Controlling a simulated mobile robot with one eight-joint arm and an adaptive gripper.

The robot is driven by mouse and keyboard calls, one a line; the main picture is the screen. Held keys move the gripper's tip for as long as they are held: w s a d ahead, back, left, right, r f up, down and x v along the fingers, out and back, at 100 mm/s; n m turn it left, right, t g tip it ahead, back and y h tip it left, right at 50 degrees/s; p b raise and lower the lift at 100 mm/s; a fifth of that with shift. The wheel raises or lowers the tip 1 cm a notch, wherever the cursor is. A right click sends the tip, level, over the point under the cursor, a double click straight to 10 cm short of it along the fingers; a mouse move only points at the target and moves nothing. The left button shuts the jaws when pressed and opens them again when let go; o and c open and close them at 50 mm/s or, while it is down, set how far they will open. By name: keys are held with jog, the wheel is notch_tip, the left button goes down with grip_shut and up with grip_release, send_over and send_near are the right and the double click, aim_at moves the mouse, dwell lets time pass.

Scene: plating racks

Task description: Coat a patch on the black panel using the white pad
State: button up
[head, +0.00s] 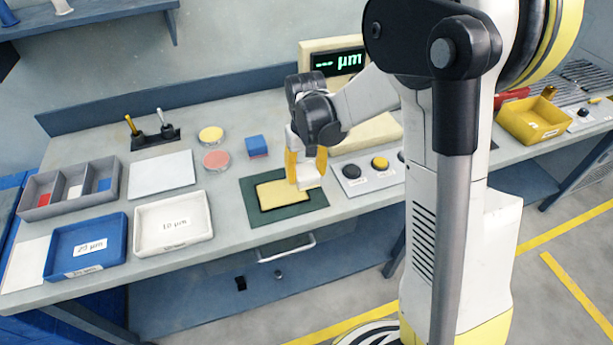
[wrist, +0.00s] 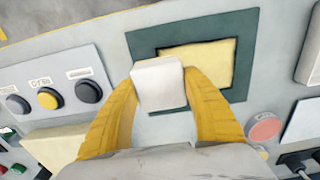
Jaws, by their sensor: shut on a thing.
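My gripper (head: 306,170) has yellow fingers shut on a white pad (wrist: 159,84), one finger on each side. In the head view the pad (head: 308,177) shows between the fingers, over the right end of a yellow rectangular panel (head: 278,194). The panel has a thin black edge and lies on a dark green mat (head: 262,216); most of its face looks yellow, not black. In the wrist view the pad covers the near left corner of the yellow panel (wrist: 200,62). I cannot tell whether the pad touches the panel.
A button panel (head: 367,174) stands right of the mat. A blue block (head: 257,146), a yellow disc (head: 210,134) and a pink disc (head: 216,160) lie behind it. White (head: 174,246) and blue (head: 87,272) trays stand left. A µm display (head: 340,61) is behind my arm.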

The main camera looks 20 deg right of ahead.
jog(key=shift+r+p, duration=1.35)
jog(key=shift+r, duration=0.9)
jog(key=shift+d, duration=0.1)
